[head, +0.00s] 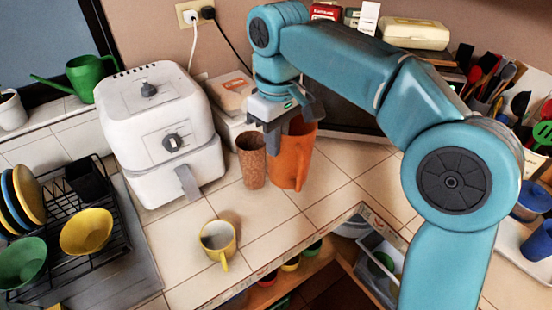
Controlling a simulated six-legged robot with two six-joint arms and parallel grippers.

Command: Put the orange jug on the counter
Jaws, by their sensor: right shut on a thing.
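The orange jug (290,163) stands upright on or just over the tiled counter (322,205) at the inner corner; I cannot tell whether its base touches the tiles. My right arm comes in from the right, and its gripper (284,118) is shut on the jug near the upper rim. The gripper and wrist hide part of the jug's top. A brown speckled cup (252,163) stands close to the jug's left side. My left gripper is not in view.
A white air fryer (158,128) stands left of the jug, and a yellow mug (218,242) is nearer the front. A dish rack (118,245) is at the left. An open drawer or shelf with bowls lies below the counter edge. Bare tiles lie right of the jug.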

